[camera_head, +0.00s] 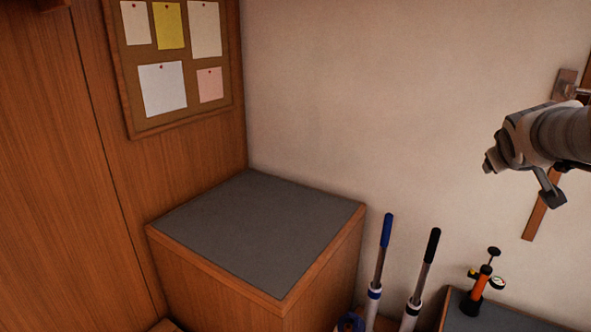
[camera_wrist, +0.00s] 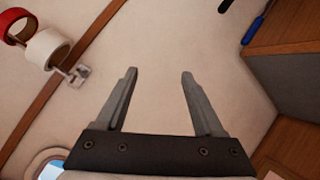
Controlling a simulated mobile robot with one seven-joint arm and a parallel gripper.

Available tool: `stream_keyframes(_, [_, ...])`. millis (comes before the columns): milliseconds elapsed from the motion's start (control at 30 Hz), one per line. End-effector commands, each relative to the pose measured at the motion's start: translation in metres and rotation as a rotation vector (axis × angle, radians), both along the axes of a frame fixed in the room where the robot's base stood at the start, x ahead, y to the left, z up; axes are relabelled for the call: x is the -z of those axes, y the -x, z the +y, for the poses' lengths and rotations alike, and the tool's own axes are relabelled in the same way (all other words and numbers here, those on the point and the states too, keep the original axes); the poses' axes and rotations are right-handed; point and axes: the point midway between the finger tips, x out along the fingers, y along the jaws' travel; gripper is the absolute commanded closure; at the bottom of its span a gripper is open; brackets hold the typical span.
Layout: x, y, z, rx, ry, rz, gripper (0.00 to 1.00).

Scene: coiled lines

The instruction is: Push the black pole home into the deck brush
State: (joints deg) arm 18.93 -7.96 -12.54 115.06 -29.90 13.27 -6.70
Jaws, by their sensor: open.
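The black pole (camera_head: 427,262) leans upright at the lower middle right of the head view, with a black grip, a metal shaft and a white sleeve. Its lower end is cut off by the frame, so the deck brush head cannot be made out. In the wrist view a dark tip, probably its black grip (camera_wrist: 225,5), shows at the top edge. My gripper (camera_wrist: 159,72) is open and empty, its two fingers apart against the wall. In the head view my gripper (camera_head: 521,180) is at the right, above and to the right of the pole, well clear of it.
A blue-gripped pole (camera_head: 381,255) stands just left of the black one; its grip shows in the wrist view (camera_wrist: 253,30). A grey-topped wooden cabinet (camera_head: 260,225) is left. An orange pump (camera_head: 482,285) stands right. Tape rolls (camera_wrist: 45,48) hang on a wall rail.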

Motion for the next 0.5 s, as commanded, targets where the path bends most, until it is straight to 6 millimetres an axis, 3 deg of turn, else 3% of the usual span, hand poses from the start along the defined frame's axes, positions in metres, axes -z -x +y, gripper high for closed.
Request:
stream_keyframes(33, [0.031,-0.014,-0.016,-0.008,0.021,0.001,0.3])
stream_keyframes(233, [0.104,-0.064,-0.052,-0.116,0.063,-0.066,0.3])
stream_keyframes(500, [0.23,-0.096,-0.079,-0.308,-0.041,-0.194,0.3])
